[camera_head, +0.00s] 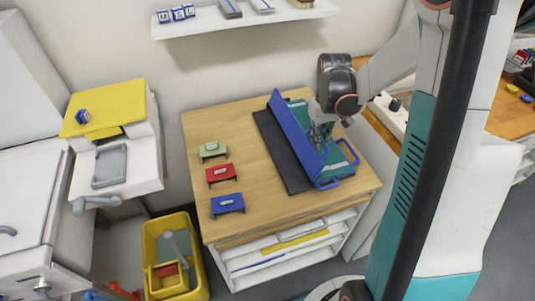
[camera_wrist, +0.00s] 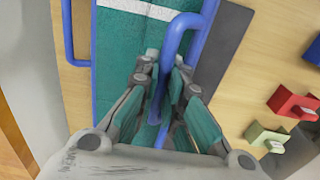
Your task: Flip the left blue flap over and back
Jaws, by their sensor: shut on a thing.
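On the wooden table, the left blue flap (camera_head: 296,135) stands raised on edge, tilted, between a dark panel (camera_head: 278,148) on its left and a teal surface with white stripes (camera_head: 338,154) on its right. My gripper (camera_head: 321,130) is over the teal side, against the flap; its fingertips are partly hidden in the head view. In the wrist view, my gripper (camera_wrist: 163,85) is shut on the flap's blue handle (camera_wrist: 170,45), which passes between the fingers. A second blue handle (camera_wrist: 68,35) lies at the left of the teal surface and is free.
Green (camera_head: 213,151), red (camera_head: 221,173) and blue (camera_head: 228,204) small handled blocks stand on the table's left side. A wall shelf (camera_head: 240,22) is behind. A yellow bin (camera_head: 150,230) stands on the floor at left.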

